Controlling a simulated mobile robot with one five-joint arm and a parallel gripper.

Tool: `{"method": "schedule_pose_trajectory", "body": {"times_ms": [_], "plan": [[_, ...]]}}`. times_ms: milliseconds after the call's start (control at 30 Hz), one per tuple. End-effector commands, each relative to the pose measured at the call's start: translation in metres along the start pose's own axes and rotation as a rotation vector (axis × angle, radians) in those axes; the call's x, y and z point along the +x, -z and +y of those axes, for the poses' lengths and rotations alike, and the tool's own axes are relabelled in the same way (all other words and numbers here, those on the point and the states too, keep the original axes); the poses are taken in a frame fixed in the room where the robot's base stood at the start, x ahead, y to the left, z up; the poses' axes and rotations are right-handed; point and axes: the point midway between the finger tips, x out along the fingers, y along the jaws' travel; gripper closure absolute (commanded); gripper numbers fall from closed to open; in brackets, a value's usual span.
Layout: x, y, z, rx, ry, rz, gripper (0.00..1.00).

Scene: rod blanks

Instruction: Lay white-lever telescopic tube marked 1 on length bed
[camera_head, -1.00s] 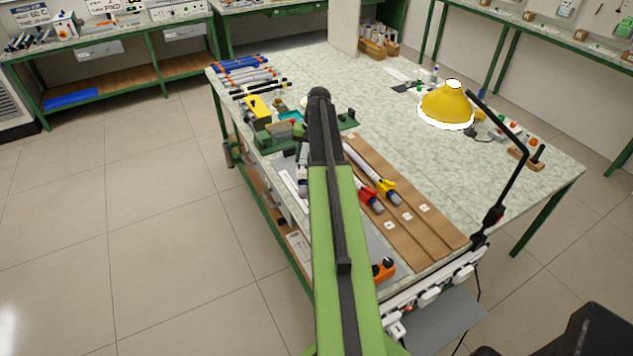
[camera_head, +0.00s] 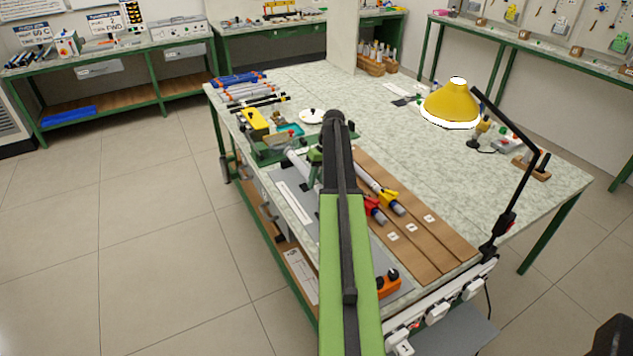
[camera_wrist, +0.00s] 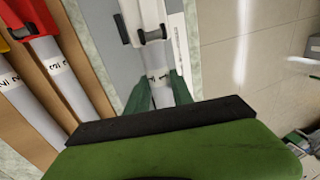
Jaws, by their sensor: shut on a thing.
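My gripper (camera_wrist: 160,90) is shut on the white-lever telescopic tube (camera_wrist: 154,60), with a green finger on each side. The tube's white lever collar (camera_wrist: 152,35) is just beyond the fingers; dark marks on the tube are too small to read surely. In the head view my gripper (camera_head: 315,157) is partly behind my arm, and a pale length of the tube (camera_head: 299,162) sticks out to its left. A grey surface with a white strip (camera_head: 294,198), which looks like the length bed, lies below at the bench's left edge. I cannot tell whether the tube touches it.
A red-lever tube (camera_head: 375,210) and a yellow-lever tube (camera_head: 392,205) lie on wooden boards (camera_head: 425,250) to the right. A green fixture (camera_head: 272,150) and yellow box (camera_head: 253,122) stand farther back. An orange block (camera_head: 388,284) is in front; a yellow lamp (camera_head: 452,103) stands right.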

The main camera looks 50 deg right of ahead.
Motion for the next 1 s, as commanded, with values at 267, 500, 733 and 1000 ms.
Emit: {"method": "schedule_pose_trajectory", "body": {"times_ms": [267,500,733,1000], "plan": [[0.044,0.000,0.011,0.000,0.000,0.000,0.95],[0.056,0.000,0.014,-0.001,0.000,0.000,0.95],[0.054,0.000,0.013,-0.001,0.000,0.000,0.95],[0.058,0.001,0.014,-0.001,0.000,0.000,0.95]]}}
